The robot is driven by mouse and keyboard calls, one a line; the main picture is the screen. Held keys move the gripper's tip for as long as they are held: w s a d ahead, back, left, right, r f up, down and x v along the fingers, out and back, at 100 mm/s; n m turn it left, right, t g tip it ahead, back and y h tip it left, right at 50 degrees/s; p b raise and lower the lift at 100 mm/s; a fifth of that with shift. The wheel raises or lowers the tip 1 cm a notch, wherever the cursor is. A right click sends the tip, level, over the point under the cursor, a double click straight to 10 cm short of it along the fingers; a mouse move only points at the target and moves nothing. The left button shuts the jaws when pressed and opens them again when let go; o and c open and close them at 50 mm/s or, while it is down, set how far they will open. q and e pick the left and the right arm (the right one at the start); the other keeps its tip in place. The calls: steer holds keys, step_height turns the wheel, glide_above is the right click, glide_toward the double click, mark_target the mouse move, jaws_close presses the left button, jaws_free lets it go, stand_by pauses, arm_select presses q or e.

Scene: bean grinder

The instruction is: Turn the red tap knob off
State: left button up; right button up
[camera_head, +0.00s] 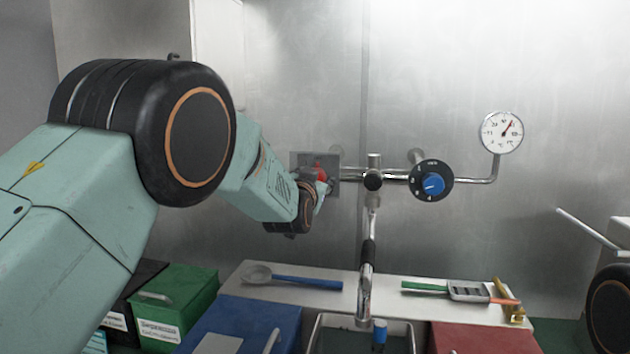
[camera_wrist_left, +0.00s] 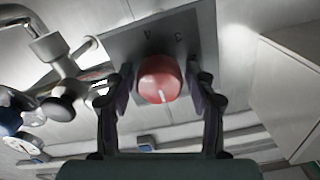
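The red tap knob (camera_head: 321,174) sits on a grey square plate (camera_head: 300,160) on the metal wall, partly hidden by my left gripper in the head view. In the left wrist view the round red knob (camera_wrist_left: 159,79) shows a white mark at its lower edge, and the plate (camera_wrist_left: 197,42) carries dark markings. My left gripper (camera_wrist_left: 160,88) has one finger on each side of the knob. The fingers are open, with small gaps seeming to remain between them and the knob. My right gripper is out of view.
Right of the knob are chrome pipes, a black-and-blue dial (camera_head: 432,182) and a round gauge (camera_head: 502,132). A spout (camera_head: 366,270) hangs over a sink (camera_head: 399,328). A blue-handled ladle (camera_head: 306,282) and a green-handled tool (camera_head: 425,287) lie below; a green box (camera_head: 178,302) stands left.

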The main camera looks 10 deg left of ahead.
arm_select(q)
steer(key=shift+o, duration=0.6)
steer(key=shift+f, duration=0.1)
steer(key=shift+s, duration=0.1)
steer(key=s, duration=1.2)
steer(key=shift+w, duration=0.1)
